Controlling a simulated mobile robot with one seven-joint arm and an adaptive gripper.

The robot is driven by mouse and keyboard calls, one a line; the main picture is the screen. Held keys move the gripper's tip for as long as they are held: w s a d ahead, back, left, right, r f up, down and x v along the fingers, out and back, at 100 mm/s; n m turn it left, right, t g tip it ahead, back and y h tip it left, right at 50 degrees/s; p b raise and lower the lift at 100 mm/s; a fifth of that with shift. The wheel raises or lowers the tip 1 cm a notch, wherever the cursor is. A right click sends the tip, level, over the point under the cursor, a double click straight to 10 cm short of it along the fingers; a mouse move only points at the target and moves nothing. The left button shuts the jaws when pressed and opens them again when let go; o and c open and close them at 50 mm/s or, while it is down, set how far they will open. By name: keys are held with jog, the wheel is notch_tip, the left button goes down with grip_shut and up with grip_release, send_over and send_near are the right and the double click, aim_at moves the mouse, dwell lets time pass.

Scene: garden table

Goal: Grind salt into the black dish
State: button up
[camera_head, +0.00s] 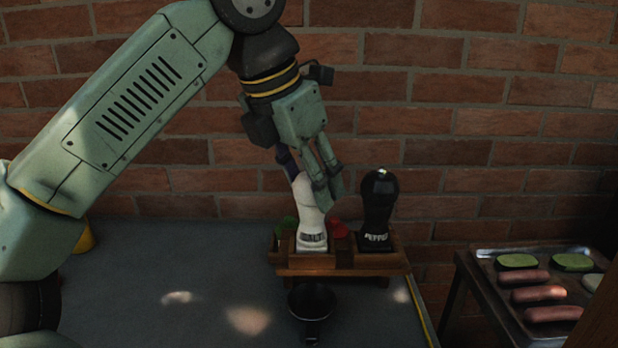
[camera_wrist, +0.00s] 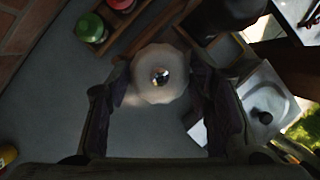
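The white salt mill (camera_head: 311,226) stands upright in a wooden rack (camera_head: 340,263), with a dark label low on its body. In the wrist view its pale round top (camera_wrist: 152,88) with a shiny knob lies between my fingers. My gripper (camera_head: 312,178) is tilted down over the mill's upper part, one finger on each side. The fingers (camera_wrist: 160,95) look spread, with little space beside the mill; contact is not clear. The small black dish (camera_head: 312,299) sits on the table in front of the rack, its handle toward the camera.
A black pepper mill (camera_head: 379,205) stands in the rack, right of the salt mill. Green (camera_head: 289,223) and red (camera_head: 338,229) items sit in the rack behind. A brick wall (camera_head: 470,150) is close behind. A tray (camera_head: 490,263) with sausages stands right. The table's left part (camera_head: 150,265) is mostly clear.

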jog(key=c, duration=0.7)
jog(key=shift+m, duration=0.3)
jog(key=m+g+p, duration=0.1)
jog(key=m+p, duration=0.1)
jog(key=shift+w+r+m+h, duration=0.1)
jog(key=shift+r+m+h, duration=0.05)
jog(key=shift+m+h, duration=0.2)
jog(key=m+g+p, duration=0.1)
jog(key=m+p, duration=0.1)
jog(key=m, duration=0.1)
jog(key=shift+w+a+m+h, duration=0.1)
jog(key=shift+m+h, duration=0.15)
jog(key=shift+h, duration=0.1)
jog(key=m+g, duration=0.1)
jog(key=m, duration=0.2)
jog(key=shift+w+m+g, duration=0.1)
jog(key=shift+m+g, duration=0.2)
jog(key=shift+g, duration=0.1)
jog(key=m, duration=0.2)
jog(key=m+g, duration=0.1)
jog(key=m, duration=0.1)
jog(key=shift+w+m+g+y, duration=0.1)
jog(key=shift+m+g+y, duration=0.2)
jog(key=shift+m+y, duration=0.1)
